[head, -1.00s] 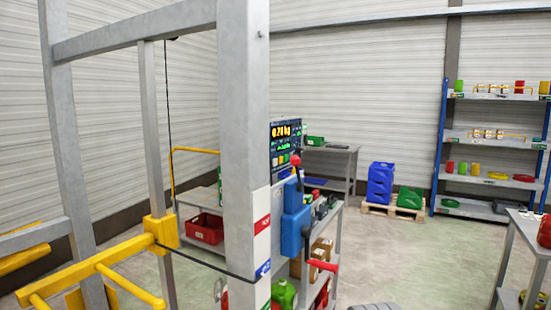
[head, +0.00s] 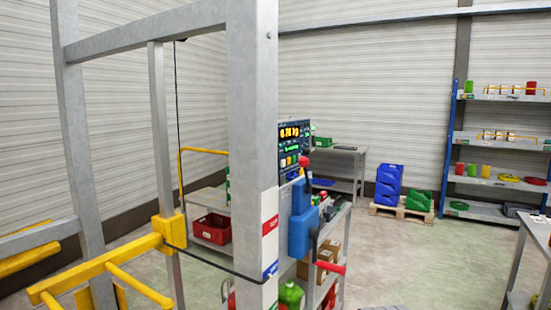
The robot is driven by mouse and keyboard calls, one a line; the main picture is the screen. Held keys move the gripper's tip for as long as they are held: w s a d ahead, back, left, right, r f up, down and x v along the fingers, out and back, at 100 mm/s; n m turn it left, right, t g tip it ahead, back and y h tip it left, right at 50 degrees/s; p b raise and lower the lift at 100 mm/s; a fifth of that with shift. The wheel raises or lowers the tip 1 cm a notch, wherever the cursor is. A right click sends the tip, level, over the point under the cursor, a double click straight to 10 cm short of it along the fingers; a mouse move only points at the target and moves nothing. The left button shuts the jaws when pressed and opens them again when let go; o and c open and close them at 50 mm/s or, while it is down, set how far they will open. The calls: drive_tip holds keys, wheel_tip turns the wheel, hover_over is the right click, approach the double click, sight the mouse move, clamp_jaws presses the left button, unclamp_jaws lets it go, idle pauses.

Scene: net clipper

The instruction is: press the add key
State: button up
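My gripper is not in view.
A yellow barred gate (head: 100,268) and grey frame fill the left. Behind the post are a shelf unit with a red crate (head: 211,228) and a grey table (head: 340,165). Blue crates (head: 389,186) stand on a pallet. Open floor (head: 420,260) lies at right centre.

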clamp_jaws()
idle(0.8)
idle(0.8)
